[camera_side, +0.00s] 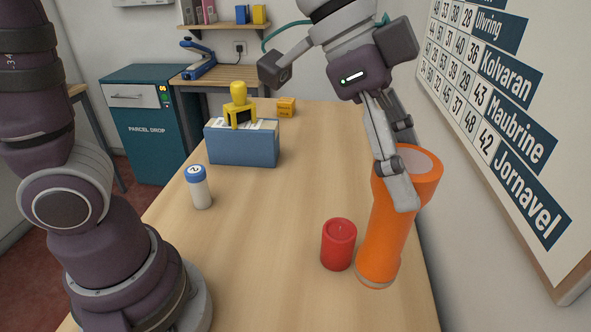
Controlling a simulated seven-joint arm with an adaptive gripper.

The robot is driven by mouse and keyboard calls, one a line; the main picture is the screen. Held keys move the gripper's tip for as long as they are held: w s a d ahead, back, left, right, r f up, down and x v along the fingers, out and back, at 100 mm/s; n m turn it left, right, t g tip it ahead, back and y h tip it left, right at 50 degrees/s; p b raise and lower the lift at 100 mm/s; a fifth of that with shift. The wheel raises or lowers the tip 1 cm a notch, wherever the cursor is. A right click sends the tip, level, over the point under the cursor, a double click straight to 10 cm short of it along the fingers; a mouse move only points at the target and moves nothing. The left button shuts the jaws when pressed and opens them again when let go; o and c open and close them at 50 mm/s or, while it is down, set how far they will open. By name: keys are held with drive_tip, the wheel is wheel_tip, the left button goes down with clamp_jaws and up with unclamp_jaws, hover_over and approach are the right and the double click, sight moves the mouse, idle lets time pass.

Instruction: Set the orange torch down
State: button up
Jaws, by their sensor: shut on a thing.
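The orange torch (385,240) is upright at the right side of the wooden counter, its wide head at the top. My gripper (405,190) is shut on the torch near its head, with the fingers pointing down. One finger lies across the side of the torch that faces the camera; the other is partly hidden. The torch's lower end appears at or very near the counter top. I cannot tell whether it touches.
A red candle (338,245) stands just left of the torch. A white bottle with a blue cap (198,187) and a blue box (242,145) with a yellow stamp (239,105) stand farther left. The counter's middle (290,200) is clear.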

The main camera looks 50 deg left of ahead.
sight(375, 270)
drive_tip(key=shift+s+d+f+m+g+h, duration=0.1)
drive_tip(key=shift+s+d+m+g+h, duration=0.1)
drive_tip(key=shift+s+d+m+g, duration=0.25)
drive_tip(key=shift+s+d+m+g+h, duration=0.2)
drive_tip(key=shift+s+d+m, duration=0.15)
drive_tip(key=shift+d+m, duration=0.3)
wheel_tip(375, 270, down, 13)
drive_tip(key=shift+w+r, duration=0.1)
drive_tip(key=o, duration=1.2)
